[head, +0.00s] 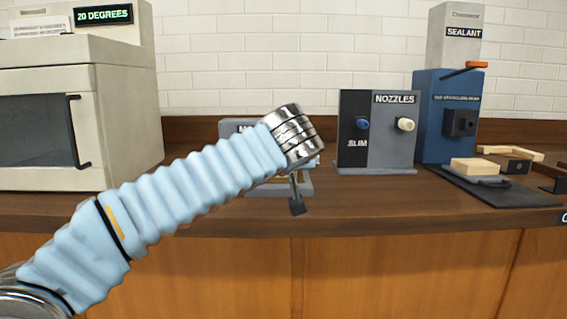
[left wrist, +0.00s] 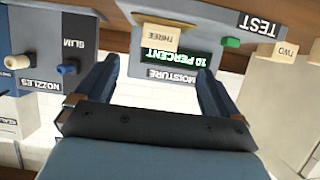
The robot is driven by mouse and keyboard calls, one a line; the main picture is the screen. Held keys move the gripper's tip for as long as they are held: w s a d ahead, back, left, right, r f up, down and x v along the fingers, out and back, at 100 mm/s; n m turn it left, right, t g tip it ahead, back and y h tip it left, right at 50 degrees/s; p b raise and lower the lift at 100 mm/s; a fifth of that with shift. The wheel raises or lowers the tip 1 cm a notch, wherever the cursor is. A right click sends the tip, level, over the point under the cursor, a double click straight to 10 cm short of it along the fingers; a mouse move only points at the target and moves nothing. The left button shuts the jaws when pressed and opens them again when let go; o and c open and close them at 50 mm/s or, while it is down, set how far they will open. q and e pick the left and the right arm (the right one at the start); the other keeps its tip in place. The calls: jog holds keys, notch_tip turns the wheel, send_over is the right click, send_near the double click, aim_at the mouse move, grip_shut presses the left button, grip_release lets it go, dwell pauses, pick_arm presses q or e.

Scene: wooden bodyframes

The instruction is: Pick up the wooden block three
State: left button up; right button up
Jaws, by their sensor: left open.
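The wooden block three (left wrist: 158,38) is a pale block labelled THREE. In the left wrist view, which is upside down, it sits at the grey moisture device (left wrist: 190,50), just beyond my open left gripper (left wrist: 158,72). It lies between the lines of the two dark fingers, and the gap is empty. In the head view, my blue-sleeved left arm and metal wrist cover most of the moisture device (head: 230,127) and hide the block. One dark finger shows below the wrist there. My right gripper is not in view.
A block labelled TWO (left wrist: 286,48) and a green button (left wrist: 231,42) are near the TEST label. The nozzles box (head: 392,135) stands right of my wrist. The blue sealant machine (head: 440,130) and an oven-like machine (head: 45,125) flank it. The front counter (head: 400,210) is clear.

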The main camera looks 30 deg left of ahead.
pick_arm(q)
jog(key=p+x, duration=0.1)
jog(key=x, duration=0.8)
jog(key=shift+w+r, duration=0.15)
jog(key=shift+r, duration=0.05)
jog(key=x, duration=0.1)
jog(key=p+x, duration=0.1)
jog(key=x, duration=0.1)
jog(key=p+x, duration=0.1)
jog(key=x, duration=0.1)
jog(key=shift+w+a+r, duration=0.15)
jog(key=shift+w+r, duration=0.1)
jog(key=shift+w, duration=0.05)
jog(key=c, duration=1.2)
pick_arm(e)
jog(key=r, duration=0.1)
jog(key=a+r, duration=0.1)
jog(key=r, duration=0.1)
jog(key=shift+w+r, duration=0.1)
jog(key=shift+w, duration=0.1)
